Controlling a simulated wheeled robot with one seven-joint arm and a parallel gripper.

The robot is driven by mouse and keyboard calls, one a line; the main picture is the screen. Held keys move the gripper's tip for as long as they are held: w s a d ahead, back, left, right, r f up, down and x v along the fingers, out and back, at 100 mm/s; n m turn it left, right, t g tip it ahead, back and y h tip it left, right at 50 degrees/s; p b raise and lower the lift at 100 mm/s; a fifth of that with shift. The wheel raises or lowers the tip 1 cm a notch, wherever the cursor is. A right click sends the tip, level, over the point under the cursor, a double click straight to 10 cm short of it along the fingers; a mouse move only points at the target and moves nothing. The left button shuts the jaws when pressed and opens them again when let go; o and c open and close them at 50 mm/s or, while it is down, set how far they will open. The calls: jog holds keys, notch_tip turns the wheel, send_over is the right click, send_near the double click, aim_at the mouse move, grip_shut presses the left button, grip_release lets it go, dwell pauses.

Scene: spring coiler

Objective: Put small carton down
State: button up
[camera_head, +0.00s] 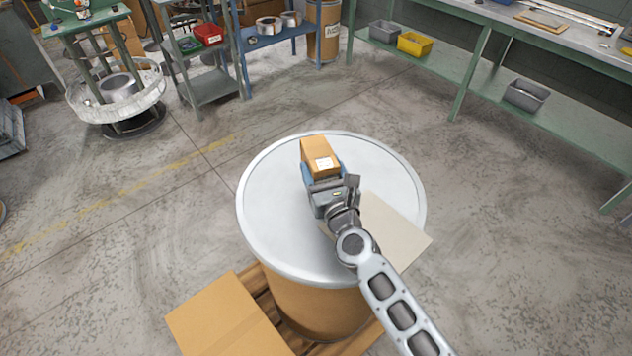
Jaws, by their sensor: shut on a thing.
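The small carton (318,152) is a brown box with a white label on its near top side. My gripper and wrist hide the carton's near end.
A flat beige sheet (393,232) lies on the lid's right side and overhangs its edge. A larger cardboard box (225,318) is at lower left, by a wooden pallet (262,290). Green benches (450,70) stand at the right. The lid's left side is clear.

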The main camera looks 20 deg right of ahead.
jog(key=shift+w+a+f, duration=0.2)
jog(key=shift+w+f, duration=0.05)
jog(key=shift+w, duration=0.15)
jog(key=shift+w+a+f, duration=0.15)
jog(key=shift+w+f, duration=0.05)
jog(key=shift+w, duration=0.2)
jog(key=shift+f+b, duration=0.2)
jog(key=shift+b, duration=0.15)
jog(key=shift+f+b, duration=1.3)
jog(key=shift+f, duration=0.5)
jog(key=shift+f, duration=0.15)
jog(key=o, duration=1.5)
